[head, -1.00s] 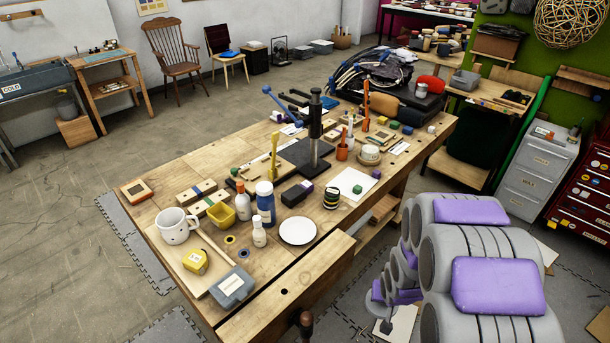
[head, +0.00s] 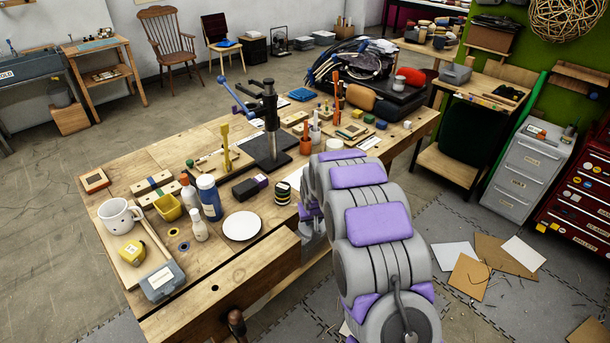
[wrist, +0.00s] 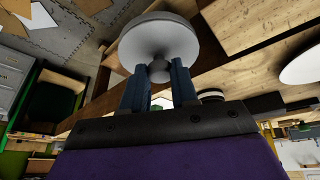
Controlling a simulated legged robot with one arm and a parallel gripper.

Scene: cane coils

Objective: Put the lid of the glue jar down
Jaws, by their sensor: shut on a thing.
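The lid (wrist: 158,40) is a pale grey round disc with a small knob. In the wrist view my gripper (wrist: 160,78) has its two blue fingers closed on either side of that knob. The lid hangs clear in the grip, beside the wooden edge of the workbench as seen there. In the head view my arm hides the gripper and lid. A pale round thing (head: 334,144), possibly the glue jar, shows just above my arm on the bench; its lower part is hidden, so I cannot be sure.
The workbench (head: 235,285) is crowded with a mug (head: 120,215), bottles, a black press (head: 270,120) and blocks. A white disc (head: 242,225) lies near the front edge. The bare wood at the front is clear. Cardboard sheets (head: 470,285) lie on the floor at right.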

